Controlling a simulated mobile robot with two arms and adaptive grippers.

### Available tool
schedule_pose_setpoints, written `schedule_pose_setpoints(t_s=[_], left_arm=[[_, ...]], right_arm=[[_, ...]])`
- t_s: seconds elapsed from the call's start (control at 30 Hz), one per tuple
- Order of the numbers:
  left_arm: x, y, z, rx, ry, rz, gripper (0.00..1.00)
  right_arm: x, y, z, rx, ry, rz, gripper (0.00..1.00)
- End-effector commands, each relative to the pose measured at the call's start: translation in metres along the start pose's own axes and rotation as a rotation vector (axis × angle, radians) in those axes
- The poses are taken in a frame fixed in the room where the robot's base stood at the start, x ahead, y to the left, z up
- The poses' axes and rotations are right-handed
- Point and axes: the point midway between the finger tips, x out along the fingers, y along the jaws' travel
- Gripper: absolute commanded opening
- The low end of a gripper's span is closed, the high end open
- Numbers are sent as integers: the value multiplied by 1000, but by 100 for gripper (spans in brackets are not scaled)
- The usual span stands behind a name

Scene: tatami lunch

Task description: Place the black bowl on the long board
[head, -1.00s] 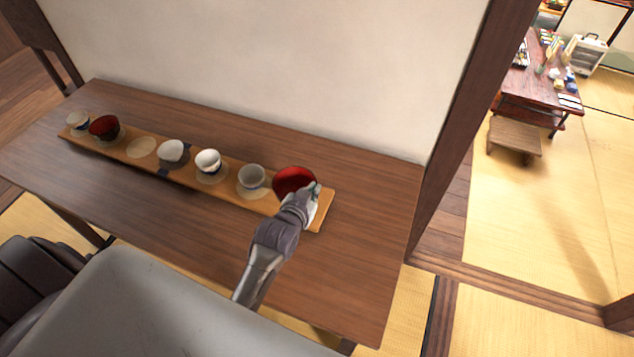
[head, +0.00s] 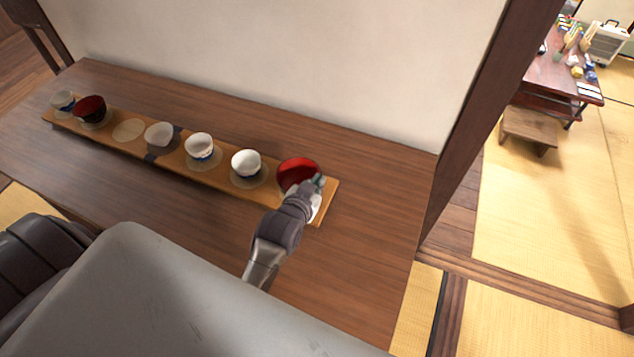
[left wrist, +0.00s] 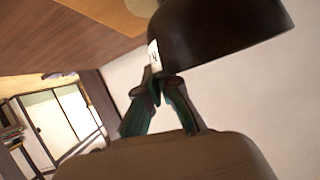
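The black bowl (head: 299,172), red inside, is at the right end of the long board (head: 328,190), a narrow light-wood strip lying on the table. My left gripper (head: 316,185) is at the bowl's near right rim. In the left wrist view the bowl's dark outside (left wrist: 215,28) fills the top, and the left fingertips (left wrist: 160,78) close on its rim. The bowl is over the board's end; I cannot tell whether its base touches, as the gripper and rim hide it. My right gripper is not in view.
On the board stand several white cups (head: 199,145) and, near the left end, another red-and-black bowl (head: 90,108). An empty round mat (head: 128,130) lies between them. The wooden table (head: 350,255) is bare in front; a wall (head: 290,70) stands behind.

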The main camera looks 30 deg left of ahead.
Motion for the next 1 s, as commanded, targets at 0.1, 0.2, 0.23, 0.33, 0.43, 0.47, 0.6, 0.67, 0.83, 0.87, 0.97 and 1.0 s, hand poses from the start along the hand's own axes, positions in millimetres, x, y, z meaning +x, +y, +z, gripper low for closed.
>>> schedule_pose_setpoints(t_s=[0.1, 0.2, 0.23, 0.33, 0.43, 0.47, 0.6, 0.67, 0.83, 0.87, 0.97, 1.0], left_arm=[[2, 0, 3, 1, 0, 0, 0], [2, 0, 3, 1, -1, 0, 16], [2, 0, 3, 1, -1, 0, 21], [2, 0, 4, 1, -1, 0, 31], [2, 0, 3, 1, -1, 0, 31], [2, 0, 3, 1, -1, 0, 31], [1, 0, 2, 1, 0, 0, 31], [-1, 0, -2, 0, 1, 0, 31], [-26, 0, 1, 1, -2, 0, 31], [-32, 0, 1, 0, -2, 0, 31], [-55, 0, 1, 1, -1, 0, 31], [-64, 0, 1, 1, -1, 0, 31]], right_arm=[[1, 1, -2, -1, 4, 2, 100], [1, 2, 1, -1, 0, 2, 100], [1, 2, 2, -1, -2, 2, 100], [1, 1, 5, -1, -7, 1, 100], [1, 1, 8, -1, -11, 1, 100], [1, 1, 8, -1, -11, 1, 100], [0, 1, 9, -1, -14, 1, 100], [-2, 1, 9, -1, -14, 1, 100], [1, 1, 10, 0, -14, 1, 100], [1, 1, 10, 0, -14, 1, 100], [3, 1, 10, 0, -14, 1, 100], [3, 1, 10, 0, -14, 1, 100]])
